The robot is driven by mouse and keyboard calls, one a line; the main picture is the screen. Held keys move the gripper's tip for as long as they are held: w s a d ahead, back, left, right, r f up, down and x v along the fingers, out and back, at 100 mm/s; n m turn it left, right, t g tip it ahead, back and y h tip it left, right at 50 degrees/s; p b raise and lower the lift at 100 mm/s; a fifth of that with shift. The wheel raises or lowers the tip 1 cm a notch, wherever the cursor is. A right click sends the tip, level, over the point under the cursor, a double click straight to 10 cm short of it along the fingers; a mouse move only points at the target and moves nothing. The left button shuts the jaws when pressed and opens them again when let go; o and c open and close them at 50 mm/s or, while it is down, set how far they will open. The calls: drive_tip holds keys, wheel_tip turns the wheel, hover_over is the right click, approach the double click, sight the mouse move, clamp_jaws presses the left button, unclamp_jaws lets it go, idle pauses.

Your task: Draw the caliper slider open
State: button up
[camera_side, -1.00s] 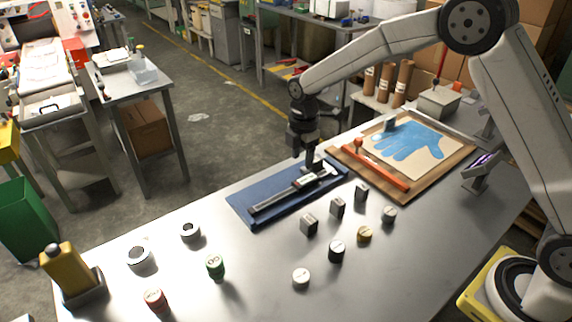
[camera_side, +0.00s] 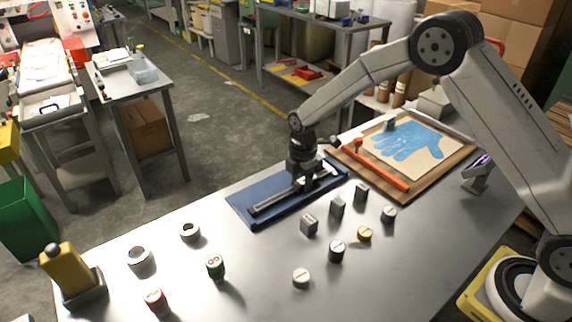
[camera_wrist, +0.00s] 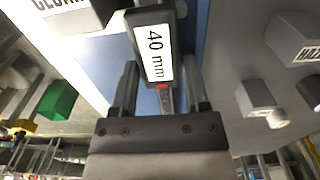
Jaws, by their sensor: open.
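The caliper lies on a blue tray (camera_side: 244,208) at the table's far edge, its dark beam (camera_side: 270,203) running toward the lower left. In the side view my gripper (camera_side: 303,184) is down over the caliper and hides its slider. My gripper (camera_wrist: 163,88) is open, with one finger on each side of the caliper's line. I cannot tell whether either finger touches it.
A board with a blue glove print (camera_side: 405,143) and an orange-red bar (camera_side: 375,168) lies right of the tray. Several small labelled blocks and cylinders stand in front, including a green one (camera_side: 215,265). A yellow bottle (camera_side: 62,268) stands at the left corner.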

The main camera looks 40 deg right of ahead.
sight(281, 195)
clamp_jaws()
drive_tip(key=shift+a, duration=3.25)
idle(0.9)
idle(0.4)
drive_tip(key=shift+o, duration=2.1)
unclamp_jaws()
drive_tip(key=shift+r, duration=3.95)
